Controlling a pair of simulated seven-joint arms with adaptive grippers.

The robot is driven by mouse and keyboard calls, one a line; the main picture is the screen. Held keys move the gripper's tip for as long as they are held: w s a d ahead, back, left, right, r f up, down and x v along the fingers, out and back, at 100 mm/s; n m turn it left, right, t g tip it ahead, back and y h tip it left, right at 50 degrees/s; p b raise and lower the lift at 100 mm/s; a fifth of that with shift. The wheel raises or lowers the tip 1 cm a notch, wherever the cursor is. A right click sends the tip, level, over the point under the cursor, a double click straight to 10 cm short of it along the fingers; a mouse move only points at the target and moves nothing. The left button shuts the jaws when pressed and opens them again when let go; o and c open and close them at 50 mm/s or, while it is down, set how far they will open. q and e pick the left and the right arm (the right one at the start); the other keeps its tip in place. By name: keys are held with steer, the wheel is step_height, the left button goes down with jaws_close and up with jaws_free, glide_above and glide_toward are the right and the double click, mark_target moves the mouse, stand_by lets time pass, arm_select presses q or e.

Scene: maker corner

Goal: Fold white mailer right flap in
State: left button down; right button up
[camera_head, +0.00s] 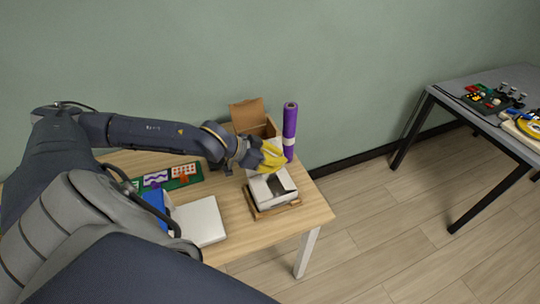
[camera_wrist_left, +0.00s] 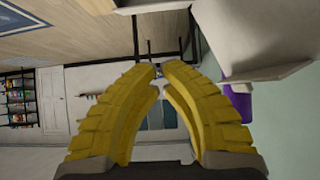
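The white mailer (camera_head: 270,198) stands near the right end of the wooden table, with a dark opening in its top. A white flap or panel stands up behind, partly hidden by my left gripper; I cannot tell which flap is folded. My left gripper (camera_head: 276,156) has yellow fingers and is over the mailer's back part. In the left wrist view its fingertips (camera_wrist_left: 161,67) nearly meet, with nothing seen between them. A pale panel (camera_wrist_left: 245,35), perhaps part of the mailer, shows to the right of the fingers there. My right gripper is not in view.
A wooden tray (camera_head: 278,210) lies under the mailer. An open cardboard box (camera_head: 247,115) and a purple roll (camera_head: 290,125) stand close behind. A flat white box (camera_head: 201,222) and a green board (camera_head: 190,183) lie left. A grey table (camera_head: 460,85) stands apart at right.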

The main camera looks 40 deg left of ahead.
mark_target(282, 178)
arm_select(q)
steer(key=x, duration=0.4)
steer(key=f, duration=0.2)
steer(key=shift+s+a+f, duration=0.2)
steer(key=shift+s+f, duration=0.15)
steer(key=shift+s+a+f, duration=0.1)
steer(key=shift+s+f, duration=0.1)
steer(key=shift+f, duration=0.45)
